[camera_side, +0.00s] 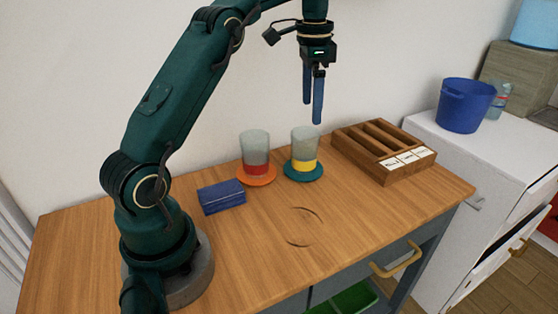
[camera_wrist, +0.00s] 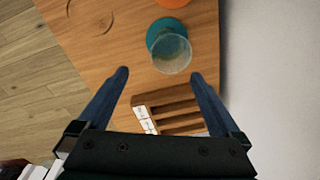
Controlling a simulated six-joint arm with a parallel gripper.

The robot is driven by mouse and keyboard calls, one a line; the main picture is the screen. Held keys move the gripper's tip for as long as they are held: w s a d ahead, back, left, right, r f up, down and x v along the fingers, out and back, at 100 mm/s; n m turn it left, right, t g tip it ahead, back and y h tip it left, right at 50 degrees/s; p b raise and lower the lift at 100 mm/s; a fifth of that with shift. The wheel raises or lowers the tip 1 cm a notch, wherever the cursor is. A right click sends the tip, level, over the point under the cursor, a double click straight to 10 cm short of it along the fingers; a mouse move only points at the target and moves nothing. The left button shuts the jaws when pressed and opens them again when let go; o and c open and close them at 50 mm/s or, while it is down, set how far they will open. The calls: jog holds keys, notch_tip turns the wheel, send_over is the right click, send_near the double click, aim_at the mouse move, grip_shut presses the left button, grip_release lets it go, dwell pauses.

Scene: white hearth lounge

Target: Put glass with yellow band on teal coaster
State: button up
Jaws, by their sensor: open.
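The glass with the yellow band (camera_side: 304,151) stands upright on the teal coaster (camera_side: 304,172). In the wrist view the glass (camera_wrist: 172,54) shows from above, over the teal coaster (camera_wrist: 158,28). A second glass with a red band (camera_side: 255,153) stands upright on an orange coaster (camera_side: 257,179) to its left; the orange coaster (camera_wrist: 172,3) is at the top edge of the wrist view. My gripper (camera_side: 313,108) is above the yellow-banded glass, apart from it. In the wrist view my gripper (camera_wrist: 160,76) has its fingers wide apart with nothing held between them.
A wooden compartment box (camera_side: 384,150) with white labels stands right of the glasses. The table's front middle is clear apart from a thin dark ring mark (camera_side: 302,227). A blue bucket (camera_side: 466,105) stands on the white cabinet.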

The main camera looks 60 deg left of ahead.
jog(key=s+d+r+n+t, duration=0.1)
jog(key=s+d+r, duration=0.25)
jog(key=d, duration=0.25)
jog(key=s+d+f+n+t, duration=0.1)
jog(key=s+d+f+t, duration=0.1)
jog(key=s+d, duration=0.3)
jog(key=s+d+f+n+t, duration=0.2)
jog(key=s+d, duration=0.3)
jog(key=s, duration=0.5)
jog(key=shift+s+f, duration=0.2)
jog(key=shift+f, duration=0.2)
